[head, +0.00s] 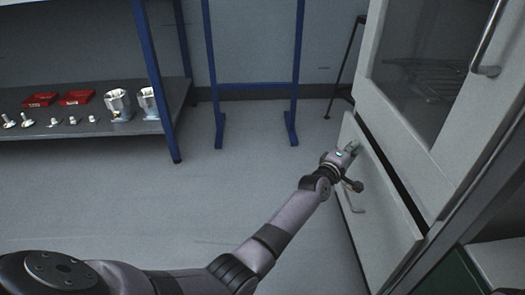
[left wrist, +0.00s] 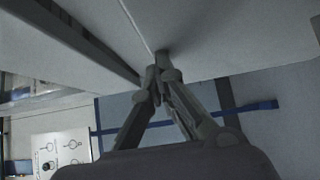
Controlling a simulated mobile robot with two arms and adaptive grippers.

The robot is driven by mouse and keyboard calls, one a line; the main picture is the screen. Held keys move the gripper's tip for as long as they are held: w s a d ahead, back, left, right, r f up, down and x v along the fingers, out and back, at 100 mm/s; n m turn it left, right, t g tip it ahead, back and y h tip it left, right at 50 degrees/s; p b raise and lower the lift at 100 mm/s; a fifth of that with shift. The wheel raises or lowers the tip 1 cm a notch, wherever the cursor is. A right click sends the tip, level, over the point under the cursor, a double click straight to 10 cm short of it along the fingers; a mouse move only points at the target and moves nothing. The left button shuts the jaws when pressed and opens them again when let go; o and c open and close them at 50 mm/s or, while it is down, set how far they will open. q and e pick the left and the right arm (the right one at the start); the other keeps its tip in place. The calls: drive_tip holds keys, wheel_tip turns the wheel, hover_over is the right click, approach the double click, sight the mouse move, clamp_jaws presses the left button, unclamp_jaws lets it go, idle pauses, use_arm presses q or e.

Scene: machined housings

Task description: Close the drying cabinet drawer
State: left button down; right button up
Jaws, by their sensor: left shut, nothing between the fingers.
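The drying cabinet (head: 408,124) stands at the right in the head view, pale grey with a glass door above. Its drawer (head: 385,225) is below the door and stands out a little, with a dark gap behind its front. The drawer's bar handle (head: 353,203) is on the front. My left gripper (head: 355,147) is shut and empty at the upper part of the drawer front. In the left wrist view its closed fingertips (left wrist: 157,70) are against or very near the drawer front (left wrist: 225,35), close to its top edge. I cannot tell whether they touch. My right gripper is out of view.
A blue-framed shelf (head: 140,128) at the left holds red trays (head: 77,98) and several metal parts. A blue stand (head: 254,87) is by the back wall. A green unit (head: 452,277) is at the lower right. The grey floor between is clear.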

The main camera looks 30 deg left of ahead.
use_arm(q)
drive_tip(key=shift+w+d, duration=0.3)
drive_tip(key=shift+d, duration=0.2)
drive_tip(key=shift+d+r, duration=0.15)
